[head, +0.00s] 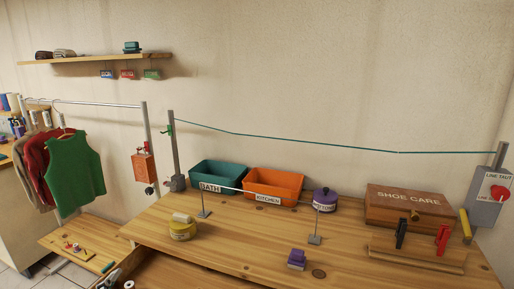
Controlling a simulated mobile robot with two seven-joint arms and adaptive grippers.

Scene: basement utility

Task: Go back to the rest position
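Neither of my grippers shows in the head view, so I cannot see whether they are open or shut. The wooden table (225,255) fills the lower middle. On it stand a teal bin marked BATH (218,172), an orange bin marked KITCHEN (273,184) and a purple lidded pot (325,197). A brown SHOE CARE box (408,208) stands at the right. A yellow round container (182,231) and a small purple stack (297,258) sit nearer the front.
A teal line (300,142) is strung between a left post (175,145) and a right post unit (488,205). A thin rail on stands (260,193) crosses before the bins. Garments (75,165) hang at left. A wall shelf (95,57) is above. The table's front middle is mostly clear.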

